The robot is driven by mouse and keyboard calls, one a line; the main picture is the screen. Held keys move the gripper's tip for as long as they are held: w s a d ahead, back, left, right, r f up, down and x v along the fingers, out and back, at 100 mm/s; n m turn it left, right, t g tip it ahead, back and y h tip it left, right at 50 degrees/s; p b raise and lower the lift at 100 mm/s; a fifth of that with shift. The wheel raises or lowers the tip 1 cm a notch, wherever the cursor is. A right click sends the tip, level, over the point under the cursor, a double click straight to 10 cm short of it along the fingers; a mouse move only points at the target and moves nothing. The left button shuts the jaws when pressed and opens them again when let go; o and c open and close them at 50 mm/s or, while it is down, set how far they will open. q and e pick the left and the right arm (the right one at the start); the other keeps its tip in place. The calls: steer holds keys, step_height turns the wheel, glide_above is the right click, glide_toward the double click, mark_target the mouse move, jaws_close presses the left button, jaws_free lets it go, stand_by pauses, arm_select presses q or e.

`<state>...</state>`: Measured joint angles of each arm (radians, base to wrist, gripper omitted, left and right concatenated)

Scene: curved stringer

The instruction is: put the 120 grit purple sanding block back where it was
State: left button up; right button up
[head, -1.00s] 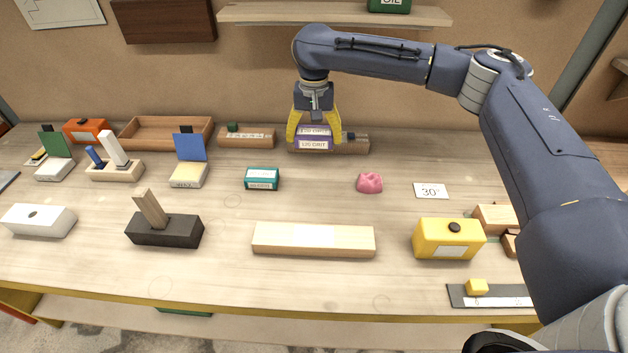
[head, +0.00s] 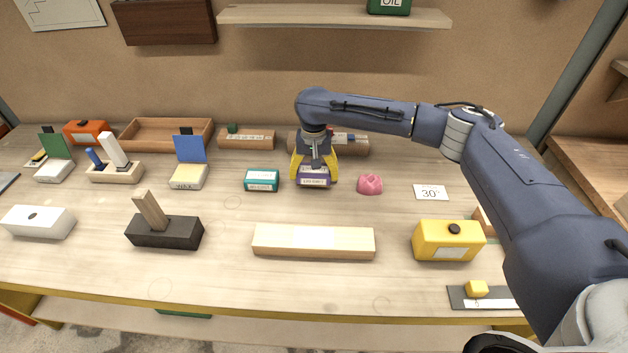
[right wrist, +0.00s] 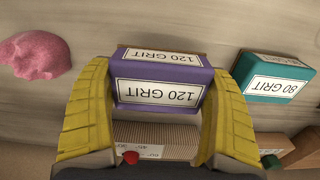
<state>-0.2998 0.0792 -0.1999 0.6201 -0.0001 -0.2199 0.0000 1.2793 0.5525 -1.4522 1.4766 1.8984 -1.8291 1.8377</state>
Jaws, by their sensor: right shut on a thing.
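The purple sanding block (head: 313,178), labelled 120 GRIT in the right wrist view (right wrist: 160,78), is between the yellow fingers of my right gripper (head: 314,176). The gripper is shut on it, pointing down. The block is low at the table, just right of the teal 80 grit block (head: 262,180) and left of a pink lump (head: 369,184). I cannot tell whether its underside touches the table. My left gripper is not in view.
Behind the block lies a wooden cylinder (head: 355,146) with a label strip. A pale wooden board (head: 313,241) lies in front, and a yellow box (head: 447,240) stands front right. The table between the block and the board is clear.

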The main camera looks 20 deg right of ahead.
mark_target(314, 181)
steer(key=shift+f, duration=1.45)
steer(key=o, duration=0.9)
steer(key=shift+f, duration=0.15)
step_height(314, 181, up, 12)
steer(key=shift+r, duration=0.15)
